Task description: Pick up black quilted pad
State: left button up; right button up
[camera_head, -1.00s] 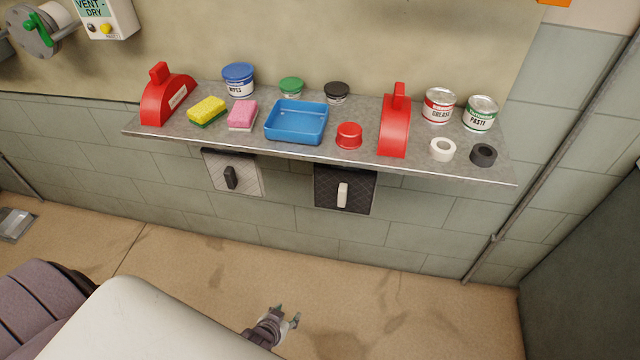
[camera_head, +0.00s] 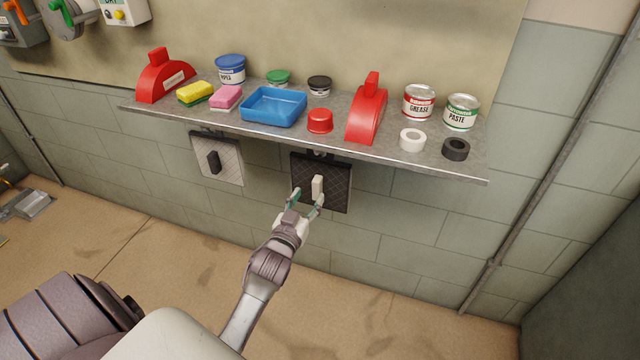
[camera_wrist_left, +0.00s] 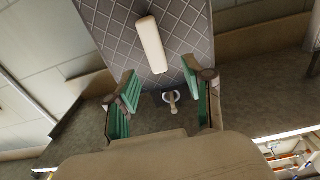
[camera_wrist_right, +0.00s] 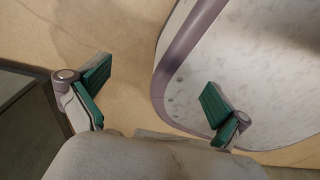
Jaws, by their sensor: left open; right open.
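My right gripper (camera_wrist_right: 150,95) is open and empty, and shows only in the right wrist view.
A pale quilted pad (camera_head: 229,162) with a dark handle hangs to the left. The metal shelf (camera_head: 395,157) above holds a blue tray (camera_head: 273,107), red holders, tins, sponges and tape rolls. A pipe (camera_head: 545,160) runs down the wall at right. The floor below is clear.

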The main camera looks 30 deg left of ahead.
aim_at(315, 186)
pick_arm(q)
jog(key=shift+w+r, duration=0.15)
jog(key=shift+w, duration=0.45)
jog(key=x, duration=0.4)
jog(key=shift+w, duration=0.3)
jog(key=shift+s, duration=0.1)
grip_shut()
